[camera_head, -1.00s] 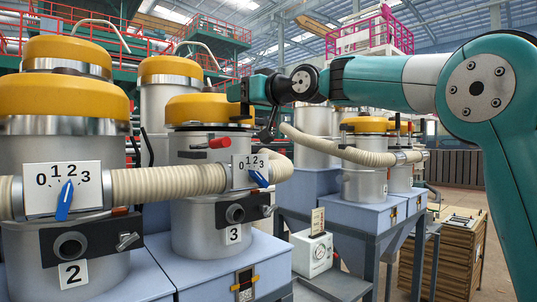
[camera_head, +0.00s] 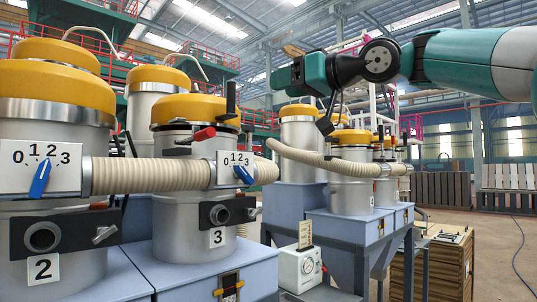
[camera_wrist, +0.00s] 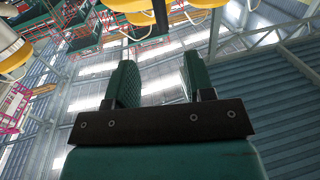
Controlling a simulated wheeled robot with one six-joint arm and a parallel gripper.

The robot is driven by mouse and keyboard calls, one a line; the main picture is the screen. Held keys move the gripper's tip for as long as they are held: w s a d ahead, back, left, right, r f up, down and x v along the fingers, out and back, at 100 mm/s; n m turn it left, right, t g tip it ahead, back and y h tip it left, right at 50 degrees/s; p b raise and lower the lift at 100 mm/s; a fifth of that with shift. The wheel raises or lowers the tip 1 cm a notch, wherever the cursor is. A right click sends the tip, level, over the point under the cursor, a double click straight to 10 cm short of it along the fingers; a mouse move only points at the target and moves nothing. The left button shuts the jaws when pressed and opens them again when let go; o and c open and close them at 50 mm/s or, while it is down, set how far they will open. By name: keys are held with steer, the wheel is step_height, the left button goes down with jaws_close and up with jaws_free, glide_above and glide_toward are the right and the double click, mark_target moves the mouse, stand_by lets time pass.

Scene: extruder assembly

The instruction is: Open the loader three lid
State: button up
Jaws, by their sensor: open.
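Loader three (camera_head: 178,228) is a grey cylinder with a number 3 plate. Its yellow domed lid (camera_head: 185,108) sits level on the rim. A red-tipped lever (camera_head: 197,136) is on the front below the lid, and a black upright handle (camera_head: 231,100) stands at its right. My gripper (camera_head: 285,79) is to the right of the lid, a little higher and apart from it. In the wrist view my gripper (camera_wrist: 157,72) has its two green fingers spread with nothing between them. Yellow lids show at the top of that view; I cannot tell which is loader three's.
Loader two (camera_head: 75,225) with its yellow lid (camera_head: 50,85) stands at the left. A ribbed hose (camera_head: 150,175) joins the dials (camera_head: 42,168). More loaders (camera_head: 350,190) and a white box (camera_head: 300,268) stand to the right. Open floor lies at far right.

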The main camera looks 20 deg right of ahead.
steer(key=a+f+g+b, duration=0.2)
steer(key=a+f, duration=0.2)
steer(key=f, duration=0.8)
steer(key=shift+w+m+g, duration=0.3)
steer(key=shift+w+m, duration=0.05)
steer(key=shift+m, duration=0.05)
steer(key=shift+a+f+h, duration=0.1)
steer(key=shift+a+h, duration=0.05)
steer(key=shift+h, duration=0.15)
